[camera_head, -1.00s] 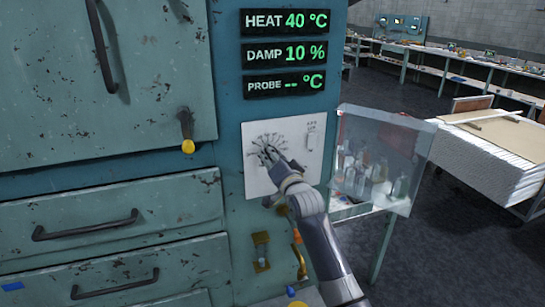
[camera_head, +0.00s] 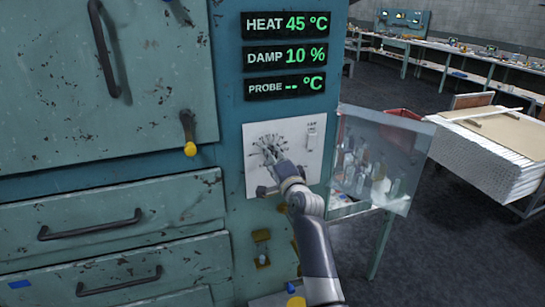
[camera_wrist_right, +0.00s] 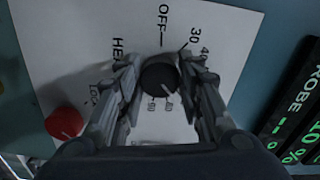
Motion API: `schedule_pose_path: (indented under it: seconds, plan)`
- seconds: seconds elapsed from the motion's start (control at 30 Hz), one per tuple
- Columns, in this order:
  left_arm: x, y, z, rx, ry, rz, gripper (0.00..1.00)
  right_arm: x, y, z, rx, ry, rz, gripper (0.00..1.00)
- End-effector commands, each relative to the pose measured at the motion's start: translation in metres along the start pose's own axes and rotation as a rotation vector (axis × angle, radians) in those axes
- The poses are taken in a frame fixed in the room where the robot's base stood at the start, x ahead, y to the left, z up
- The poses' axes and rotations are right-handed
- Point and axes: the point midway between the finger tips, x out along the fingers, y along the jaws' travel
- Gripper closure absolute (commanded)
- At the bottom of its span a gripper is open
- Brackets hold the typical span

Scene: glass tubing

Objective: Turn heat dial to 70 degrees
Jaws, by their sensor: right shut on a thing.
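The round black heat dial (camera_wrist_right: 159,78) sits on a white panel (camera_wrist_right: 60,45) with printed marks including OFF, 30, 80 and 90. The panel (camera_head: 312,165) also shows in the head view. My right gripper (camera_wrist_right: 160,82) has its fingers on both sides of the dial and is shut on it. In the head view my right gripper (camera_head: 270,152) is at the panel and hides the dial. The heat display (camera_head: 287,25) reads 45 °C. My left gripper is not in view.
A red knob (camera_wrist_right: 65,122) sits beside the dial near the word LOCK. The damp display (camera_head: 286,56) reads 10 %, and the probe display (camera_head: 285,86) shows dashes. A clear pane (camera_head: 405,150) stands out right of the panel. A yellow-tipped handle (camera_head: 188,140) hangs at left.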

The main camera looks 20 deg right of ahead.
Motion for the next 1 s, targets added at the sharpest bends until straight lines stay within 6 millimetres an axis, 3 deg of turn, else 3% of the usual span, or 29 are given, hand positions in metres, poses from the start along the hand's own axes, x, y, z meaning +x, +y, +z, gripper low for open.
schedule_pose_path:
  seconds: [0.37, 0.4, 0.47, 0.5, 0.83, 1.0]
  plan:
    - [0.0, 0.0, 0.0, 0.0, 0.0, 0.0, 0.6, 0.0, 0.0, 0.0, 0.004, 0.0, 0.0, 0.9]
    - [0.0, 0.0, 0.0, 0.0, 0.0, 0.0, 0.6, 0.0, 0.0, 0.0, 0.004, 0.0, 0.0, 0.61]
    - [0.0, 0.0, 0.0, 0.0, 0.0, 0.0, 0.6, 0.0, 0.0, 0.0, 0.004, 0.0, 0.0, 0.48]
    - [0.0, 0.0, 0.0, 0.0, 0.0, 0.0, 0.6, 0.0, 0.0, 0.0, 0.004, 0.0, 0.0, 0.46]
    - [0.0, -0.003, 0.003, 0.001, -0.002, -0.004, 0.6, -0.001, 0.0, 0.0, 0.003, 0.0, 0.0, 0.46]
    - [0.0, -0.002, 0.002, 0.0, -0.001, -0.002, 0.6, -0.013, 0.001, 0.001, 0.004, 0.0, 0.0, 0.46]
